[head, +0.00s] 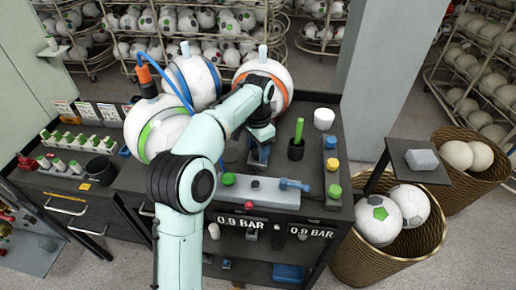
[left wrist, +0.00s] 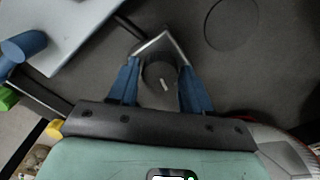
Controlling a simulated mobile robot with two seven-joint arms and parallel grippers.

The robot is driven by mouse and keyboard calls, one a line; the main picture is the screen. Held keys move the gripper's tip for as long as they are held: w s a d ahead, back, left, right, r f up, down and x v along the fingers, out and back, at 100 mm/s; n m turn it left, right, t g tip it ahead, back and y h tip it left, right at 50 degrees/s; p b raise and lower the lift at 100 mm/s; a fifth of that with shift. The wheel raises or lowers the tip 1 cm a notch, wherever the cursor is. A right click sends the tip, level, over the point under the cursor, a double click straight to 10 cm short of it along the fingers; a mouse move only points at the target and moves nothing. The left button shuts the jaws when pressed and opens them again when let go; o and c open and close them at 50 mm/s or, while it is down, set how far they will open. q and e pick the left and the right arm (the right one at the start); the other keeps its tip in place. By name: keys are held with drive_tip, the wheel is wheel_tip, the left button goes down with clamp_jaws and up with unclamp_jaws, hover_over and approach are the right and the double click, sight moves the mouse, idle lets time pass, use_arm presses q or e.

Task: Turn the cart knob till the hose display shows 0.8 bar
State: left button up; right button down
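A dark round knob (left wrist: 155,75) with a white mark stands between my left gripper's two blue fingers (left wrist: 158,85) in the left wrist view. The fingers are apart on either side of it, with what look like narrow gaps. In the head view my left gripper (head: 260,152) points down at the cart's dark top, behind the grey panel, and the knob is hidden. Two displays on the cart's front both read 0.9 BAR: a left one (head: 241,224) and a right one (head: 311,233). Their small labels are unreadable, so I cannot tell which is the hose display. My right gripper is not in view.
A grey panel (head: 262,190) with a green button (head: 228,178) and a blue lever (head: 295,185) lies in front of my gripper. Large balls (head: 160,130) stand behind and left of it.

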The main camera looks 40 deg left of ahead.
use_arm(q)
drive_tip(key=c, duration=0.6)
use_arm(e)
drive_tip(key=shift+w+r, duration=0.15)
use_arm(q)
drive_tip(key=n+p, duration=0.1)
drive_tip(key=n, duration=0.1)
drive_tip(key=shift+r+n, duration=0.1)
drive_tip(key=shift+n, duration=0.3)
drive_tip(key=shift+n+p, duration=0.45)
drive_tip(key=shift+n, duration=1.05)
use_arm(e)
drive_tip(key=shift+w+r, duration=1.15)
use_arm(q)
drive_tip(key=o, duration=1.1)
